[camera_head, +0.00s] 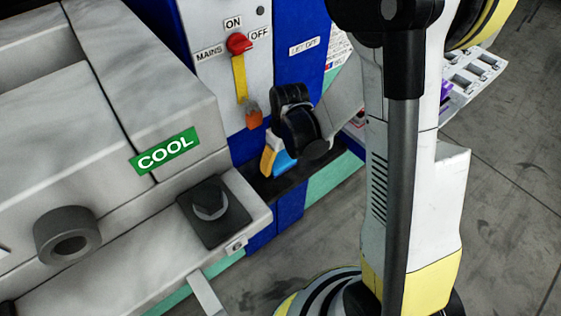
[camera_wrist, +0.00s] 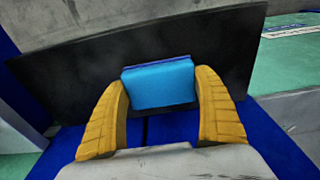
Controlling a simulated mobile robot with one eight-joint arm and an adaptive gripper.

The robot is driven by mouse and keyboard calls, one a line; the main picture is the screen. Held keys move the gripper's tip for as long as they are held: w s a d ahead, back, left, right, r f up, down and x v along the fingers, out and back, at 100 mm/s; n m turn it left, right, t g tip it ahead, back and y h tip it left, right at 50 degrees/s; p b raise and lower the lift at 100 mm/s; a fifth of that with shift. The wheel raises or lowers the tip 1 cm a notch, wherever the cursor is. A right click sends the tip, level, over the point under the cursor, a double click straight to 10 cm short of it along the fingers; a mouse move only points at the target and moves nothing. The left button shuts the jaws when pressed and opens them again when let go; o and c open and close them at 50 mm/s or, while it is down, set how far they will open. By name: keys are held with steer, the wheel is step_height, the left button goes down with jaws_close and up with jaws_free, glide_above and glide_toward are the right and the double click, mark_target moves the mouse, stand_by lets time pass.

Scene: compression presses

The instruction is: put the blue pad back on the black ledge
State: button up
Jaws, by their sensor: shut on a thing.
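The blue pad (camera_wrist: 160,83) is between the two yellow fingers of my gripper (camera_wrist: 162,95) in the wrist view. My gripper is shut on it, one finger at each side. The black ledge (camera_wrist: 80,82) lies right behind the pad in that view. In the head view the pad (camera_head: 284,162) shows as a small blue patch below my gripper (camera_head: 276,160), over the black ledge (camera_head: 262,191). My wrist hides part of the pad and ledge there. I cannot tell whether the pad touches the ledge.
A grey press with a green COOL label (camera_head: 165,151) fills the left. A red-knobbed mains switch (camera_head: 239,43) with a yellow and orange lever (camera_head: 246,95) is on the panel just above my gripper. A white tray (camera_head: 474,74) stands at the upper right. Open floor lies at lower right.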

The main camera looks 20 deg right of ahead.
steer(key=shift+f, duration=0.2)
steer(key=o, duration=1.3)
steer(key=shift+o, duration=0.2)
step_height(320, 180, up, 12)
steer(key=s+p, duration=0.1)
steer(key=p, duration=0.4)
step_height(320, 180, up, 10)
steer(key=m+t, duration=0.2)
steer(key=t, duration=0.1)
glide_above(284, 162)
steer(key=s, duration=0.5)
steer(key=s+r+m+t, duration=0.1)
steer(key=s+r+t, duration=0.1)
steer(key=s+r, duration=0.3)
steer(key=shift+s+a+m+t, duration=0.3)
steer(key=shift+s+t, duration=0.1)
steer(key=shift+s, duration=0.3)
steer(key=shift+r, duration=0.1)
